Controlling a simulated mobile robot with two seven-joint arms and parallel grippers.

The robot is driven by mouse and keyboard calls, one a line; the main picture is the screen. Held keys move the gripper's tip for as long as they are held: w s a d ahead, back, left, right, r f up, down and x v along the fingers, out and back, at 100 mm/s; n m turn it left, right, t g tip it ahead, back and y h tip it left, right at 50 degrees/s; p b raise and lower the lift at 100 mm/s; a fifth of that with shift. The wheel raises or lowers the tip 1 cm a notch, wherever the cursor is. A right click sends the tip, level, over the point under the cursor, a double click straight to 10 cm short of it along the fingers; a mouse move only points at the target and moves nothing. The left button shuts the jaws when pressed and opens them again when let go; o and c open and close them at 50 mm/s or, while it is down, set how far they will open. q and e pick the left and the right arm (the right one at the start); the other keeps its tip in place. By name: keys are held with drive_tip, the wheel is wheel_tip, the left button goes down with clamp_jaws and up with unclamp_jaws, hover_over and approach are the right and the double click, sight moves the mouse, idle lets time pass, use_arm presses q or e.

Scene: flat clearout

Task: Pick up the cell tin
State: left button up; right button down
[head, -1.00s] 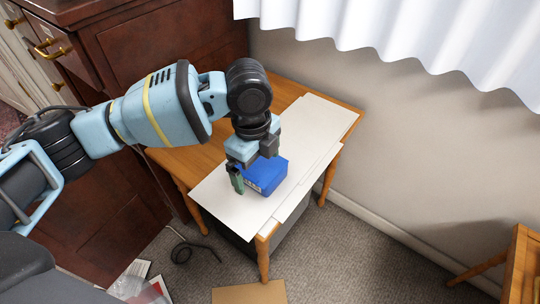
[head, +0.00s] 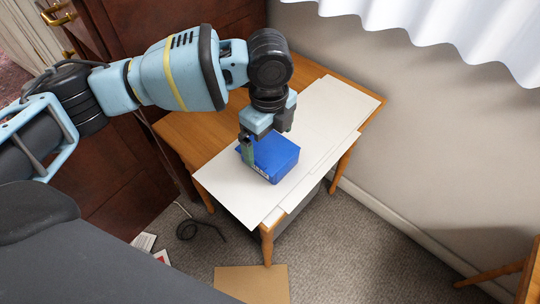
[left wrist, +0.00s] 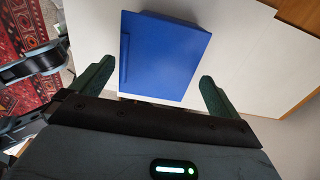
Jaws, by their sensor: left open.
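The blue box-shaped tin (head: 272,158), with a pale label on its side, rests on white sheets on the small wooden table. My left gripper (head: 266,138) is open at the tin, pointing down, with one finger by its left side and the other behind it in the head view. In the left wrist view the tin (left wrist: 165,52) lies ahead of the open left gripper (left wrist: 155,76), mostly beyond the fingertips, its near edge roughly between them. I cannot tell whether a finger touches it. My right gripper is not in view.
The wooden table (head: 180,128) stands between a dark wood cabinet (head: 120,190) and the wall (head: 410,140). White sheets (head: 330,105) cover much of its top, which is otherwise clear. A cable (head: 190,230) and a cardboard piece (head: 252,282) lie on the carpet.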

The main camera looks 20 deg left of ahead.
sight(269, 147)
use_arm(q)
wheel_tip(269, 147, down, 5)
drive_tip(key=shift+a+r+b, duration=0.1)
drive_tip(key=shift+b, duration=0.8)
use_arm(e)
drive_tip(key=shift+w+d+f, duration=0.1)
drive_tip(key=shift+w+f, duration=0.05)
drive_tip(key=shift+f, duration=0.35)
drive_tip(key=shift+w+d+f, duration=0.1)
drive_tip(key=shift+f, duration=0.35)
use_arm(q)
drive_tip(key=shift+r, duration=0.1)
drive_tip(key=c, duration=1)
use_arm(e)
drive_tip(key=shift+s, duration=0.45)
use_arm(q)
drive_tip(key=shift+r, duration=0.15)
drive_tip(key=shift+c, duration=0.2)
